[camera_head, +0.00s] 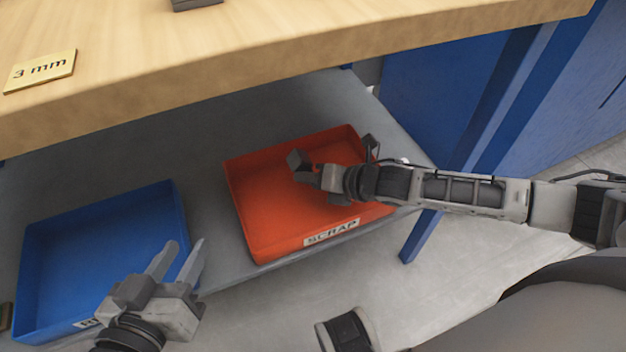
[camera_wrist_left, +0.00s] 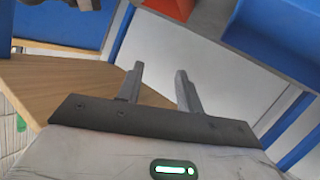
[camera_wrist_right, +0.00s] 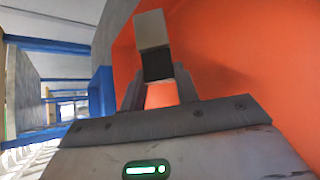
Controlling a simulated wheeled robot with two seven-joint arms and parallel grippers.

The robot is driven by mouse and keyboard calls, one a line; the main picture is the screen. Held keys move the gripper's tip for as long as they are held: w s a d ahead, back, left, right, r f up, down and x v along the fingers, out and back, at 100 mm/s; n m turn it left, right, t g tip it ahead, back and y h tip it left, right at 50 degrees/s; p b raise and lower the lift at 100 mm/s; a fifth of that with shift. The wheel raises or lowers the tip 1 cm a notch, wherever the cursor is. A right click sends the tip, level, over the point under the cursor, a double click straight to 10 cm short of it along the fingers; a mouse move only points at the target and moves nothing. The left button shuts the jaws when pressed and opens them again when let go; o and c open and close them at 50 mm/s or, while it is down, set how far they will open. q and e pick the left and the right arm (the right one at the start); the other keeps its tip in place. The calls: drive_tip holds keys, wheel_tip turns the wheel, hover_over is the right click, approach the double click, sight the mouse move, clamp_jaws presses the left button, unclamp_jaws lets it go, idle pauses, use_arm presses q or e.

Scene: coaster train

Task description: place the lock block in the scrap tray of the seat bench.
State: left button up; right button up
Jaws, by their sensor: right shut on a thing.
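The orange-red scrap tray (camera_head: 245,215) lies on the grey shelf under the bench top, with a "SCRAP" label on its front wall. My right gripper (camera_head: 312,172) reaches in from the right over this tray. It is shut on a small dark grey block (camera_head: 299,163), the lock block. In the right wrist view the block (camera_wrist_right: 154,48) shows a light grey face and a dark face between the fingers, with the tray floor (camera_wrist_right: 225,60) behind it. My left gripper (camera_head: 180,262) is open and empty near the blue tray's front right corner; its fingers also show apart in the left wrist view (camera_wrist_left: 160,90).
A blue tray (camera_head: 100,238) stands on the shelf at the left. The wooden bench top (camera_head: 250,75) overhangs the shelf and carries a "3 mm" plate (camera_head: 40,71) and a dark part (camera_head: 195,4). A blue leg (camera_head: 510,90) stands right of the scrap tray.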

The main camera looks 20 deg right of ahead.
use_arm(q)
drive_tip(key=shift+w+r, duration=0.1)
drive_tip(key=shift+w, duration=0.1)
use_arm(e)
drive_tip(key=shift+f, duration=0.4)
drive_tip(key=shift+f, duration=0.1)
drive_tip(key=o, duration=1.1)
use_arm(q)
drive_tip(key=shift+r, duration=0.3)
use_arm(e)
drive_tip(key=shift+r, duration=0.4)
use_arm(q)
drive_tip(key=shift+a+f+g+y+p, duration=0.3)
drive_tip(key=shift+f+p, duration=0.4)
drive_tip(key=shift+p, duration=0.2)
drive_tip(key=shift+a+f+g+y+p, duration=0.3)
drive_tip(key=shift+f+p, duration=0.35)
drive_tip(key=shift+p, duration=0.25)
use_arm(e)
drive_tip(key=shift+v, duration=6.15)
